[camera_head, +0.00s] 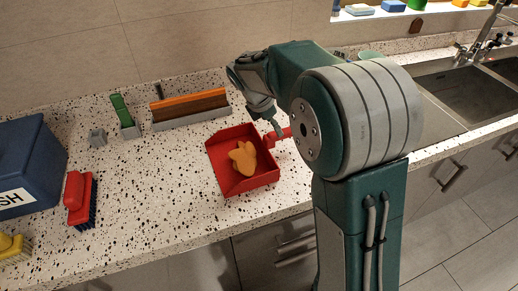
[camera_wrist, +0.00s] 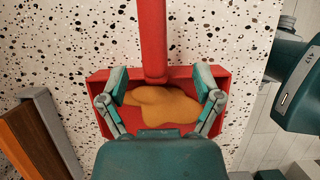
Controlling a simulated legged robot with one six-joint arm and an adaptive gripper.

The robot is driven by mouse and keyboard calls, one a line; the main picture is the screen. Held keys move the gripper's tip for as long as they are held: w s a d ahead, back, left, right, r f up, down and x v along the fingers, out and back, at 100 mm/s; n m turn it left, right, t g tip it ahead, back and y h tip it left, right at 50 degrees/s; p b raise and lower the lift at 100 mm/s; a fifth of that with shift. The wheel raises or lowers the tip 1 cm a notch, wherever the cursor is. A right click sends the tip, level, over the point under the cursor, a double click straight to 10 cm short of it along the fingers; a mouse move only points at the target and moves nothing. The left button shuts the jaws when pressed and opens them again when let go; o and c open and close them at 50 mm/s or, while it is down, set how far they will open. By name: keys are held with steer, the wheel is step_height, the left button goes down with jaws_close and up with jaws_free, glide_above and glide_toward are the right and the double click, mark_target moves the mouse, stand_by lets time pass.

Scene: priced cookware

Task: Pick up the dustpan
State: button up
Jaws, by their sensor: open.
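The red dustpan (camera_head: 226,172) lies on the speckled counter in the head view, its handle pointing right toward my arm. An orange-yellow irregular piece (camera_head: 243,158) lies in its pan. In the wrist view the dustpan's handle (camera_wrist: 153,38) runs up from the pan, and the orange piece (camera_wrist: 160,106) shows again. My gripper (camera_wrist: 162,76) is open and empty, with its two fingers apart on either side of the handle's base, above the pan. In the head view my gripper (camera_head: 272,124) is over the handle end of the dustpan; my arm partly hides the handle.
An orange-and-brown brush in a grey holder (camera_head: 190,121) stands behind the dustpan. A green-handled tool (camera_head: 124,115), a red brush (camera_head: 79,198), a yellow brush (camera_head: 14,248) and a blue bin (camera_head: 30,160) are at left. The sink (camera_head: 455,95) is at right.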

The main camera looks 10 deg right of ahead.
steer(key=shift+f, duration=0.3)
steer(key=x, duration=0.5)
steer(key=shift+w+a+f, duration=0.1)
steer(key=shift+w+a, duration=0.05)
steer(key=shift+w, duration=0.25)
steer(key=shift+a, duration=0.1)
jaws_close()
